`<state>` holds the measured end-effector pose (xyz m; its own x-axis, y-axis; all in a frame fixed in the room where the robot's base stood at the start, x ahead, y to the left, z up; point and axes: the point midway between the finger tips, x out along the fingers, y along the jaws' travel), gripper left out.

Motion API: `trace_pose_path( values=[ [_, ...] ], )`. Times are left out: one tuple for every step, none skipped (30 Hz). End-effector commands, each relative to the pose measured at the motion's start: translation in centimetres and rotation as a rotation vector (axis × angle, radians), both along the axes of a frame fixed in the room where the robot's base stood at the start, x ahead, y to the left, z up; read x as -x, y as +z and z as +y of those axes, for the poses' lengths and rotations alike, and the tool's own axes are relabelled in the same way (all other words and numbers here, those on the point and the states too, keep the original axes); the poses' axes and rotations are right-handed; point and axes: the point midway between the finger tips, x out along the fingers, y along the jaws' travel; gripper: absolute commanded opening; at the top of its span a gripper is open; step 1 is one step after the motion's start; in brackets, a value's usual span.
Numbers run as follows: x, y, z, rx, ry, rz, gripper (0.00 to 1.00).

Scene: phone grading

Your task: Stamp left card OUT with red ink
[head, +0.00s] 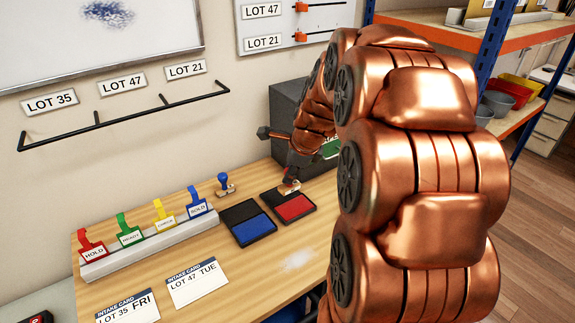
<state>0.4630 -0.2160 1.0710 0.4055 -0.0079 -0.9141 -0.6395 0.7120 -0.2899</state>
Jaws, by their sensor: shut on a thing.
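The left intake card (128,306) reads LOT 35 FRI and lies at the table's front edge, partly cut off by the picture. The right intake card (197,284) reads LOT 47 TUE. The red ink pad (294,207) lies open, right of the blue ink pad (254,228). My gripper (291,180) is over the far edge of the red pad, shut on a small stamp (289,189) with a pale base. I cannot tell whether the stamp touches the pad. Its face and lettering are hidden.
A blue-handled stamp (225,184) stands behind the blue pad. A grey rail (150,246) holds coloured tags HOLD, READY, CHECK and SOLD. A dark box (287,108) stands behind my gripper. The table before the pads is clear apart from a pale smudge (298,260).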

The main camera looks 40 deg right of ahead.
Motion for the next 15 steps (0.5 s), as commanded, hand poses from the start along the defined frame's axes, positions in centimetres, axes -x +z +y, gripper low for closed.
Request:
trace_pose_path(
  values=[
    [0.2, -0.2, -0.5, 0.0, -0.011, 0.0, 0.07],
    [0.3, -0.4, -0.7, -0.001, -0.016, 0.0, 0.07],
    [0.5, -0.6, -1.1, 0.0, -0.023, 0.001, 0.07],
    [0.6, -0.8, -1.3, 0.0, -0.028, 0.0, 0.07],
    [0.7, -1.0, -1.5, 0.0, -0.032, 0.0, 0.07],
    [0.8, -1.3, -1.6, 0.001, -0.035, 0.001, 0.07],
    [0.8, -1.5, -1.7, 0.0, -0.037, 0.001, 0.07],
    [0.9, -1.8, -1.8, 0.0, -0.038, 0.001, 0.07],
    [0.9, -2.2, -1.8, 0.0, -0.039, 0.001, 0.07],
    [0.9, -2.4, -1.8, 0.0, -0.039, 0.001, 0.07],
    [0.9, -2.7, -1.8, -0.001, -0.04, 0.002, 0.07],
    [0.9, -3.1, -1.8, -0.003, -0.039, 0.002, 0.07],
    [0.9, -3.4, -1.8, -0.003, -0.039, 0.002, 0.07],
    [0.9, -3.7, -1.8, -0.003, -0.039, 0.002, 0.07],
    [0.9, -4.1, -1.7, -0.003, -0.039, 0.002, 0.07]
  ],
)
